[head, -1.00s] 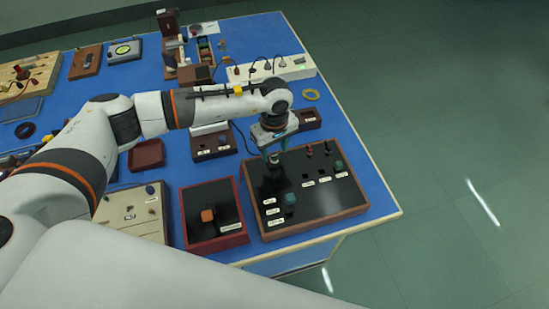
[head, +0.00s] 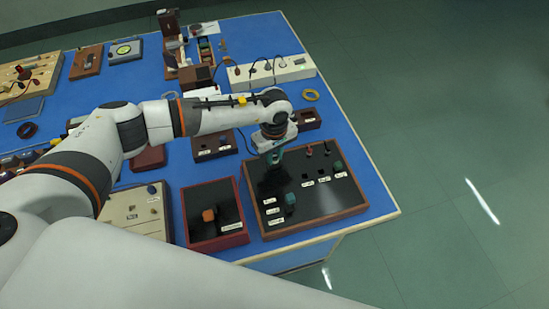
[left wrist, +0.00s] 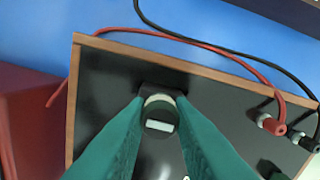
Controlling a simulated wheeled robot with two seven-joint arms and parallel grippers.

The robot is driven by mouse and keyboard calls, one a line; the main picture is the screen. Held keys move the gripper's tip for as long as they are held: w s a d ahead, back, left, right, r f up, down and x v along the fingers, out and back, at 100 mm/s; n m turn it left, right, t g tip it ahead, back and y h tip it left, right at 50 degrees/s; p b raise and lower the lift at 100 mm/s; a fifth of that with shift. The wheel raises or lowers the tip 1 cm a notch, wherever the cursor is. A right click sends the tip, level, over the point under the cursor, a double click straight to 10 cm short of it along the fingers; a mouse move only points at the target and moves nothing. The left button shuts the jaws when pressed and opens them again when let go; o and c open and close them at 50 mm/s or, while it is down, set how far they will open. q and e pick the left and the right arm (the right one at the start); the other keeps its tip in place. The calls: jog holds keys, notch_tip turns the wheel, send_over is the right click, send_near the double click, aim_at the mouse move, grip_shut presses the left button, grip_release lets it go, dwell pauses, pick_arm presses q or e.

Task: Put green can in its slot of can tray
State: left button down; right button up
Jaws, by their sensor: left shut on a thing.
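My left gripper (head: 272,160) is over the far left part of a black panel (head: 315,205) with a brown wooden frame. In the left wrist view its teal fingers (left wrist: 160,120) are closed around a small round dark thing (left wrist: 160,103) with a pale rim and a white patch. The fingers hide its sides, so I cannot tell whether it is the green can. It is close to a dark patch (left wrist: 178,77) near the panel's far edge. I cannot single out the can tray. My right gripper is not in view.
A red-framed black box (head: 215,228) with an orange block stands left of the panel. Red (left wrist: 268,122) and black plugs with cables are at the panel's right. A white power strip (head: 270,73) and a wooden rack (head: 197,77) stand farther back. Bare blue bench shows along the right edge.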

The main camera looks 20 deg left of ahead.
aim_at(275, 155)
pick_arm(q)
notch_tip(275, 155, up, 13)
jog(key=b, duration=0.1)
jog(key=shift+b, duration=0.3)
dwell(0.4)
jog(key=shift+w, duration=0.1)
